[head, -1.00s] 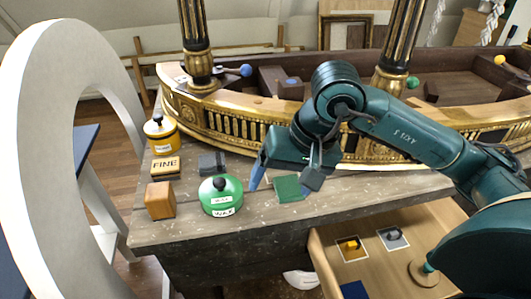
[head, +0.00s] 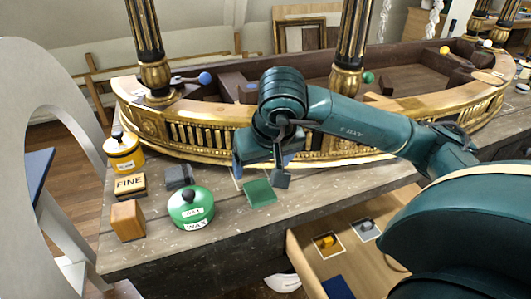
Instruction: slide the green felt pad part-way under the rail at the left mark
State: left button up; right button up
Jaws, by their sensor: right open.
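The green felt pad (head: 259,193) lies flat on the worn wooden top, in front of the gilt rail (head: 200,132), its whole visible face clear of the rail. My right gripper (head: 261,176) is open and empty, just behind and above the pad. One finger is over the pad's far left side, the other at its far right corner; I cannot tell whether either touches it. Thin pale lines (head: 236,178) show on the top by the left finger, partly hidden by the gripper. My left gripper is out of view.
Left of the pad stand a green wax tin (head: 191,210), a dark grey block (head: 178,176), a block marked FINE (head: 130,185), an orange-brown block (head: 127,221) and a yellow tin (head: 123,153). An open drawer (head: 310,262) juts out below the front edge.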

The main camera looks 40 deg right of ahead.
aim_at(257, 184)
jog(key=x, duration=0.9)
jog(key=c, duration=1.1)
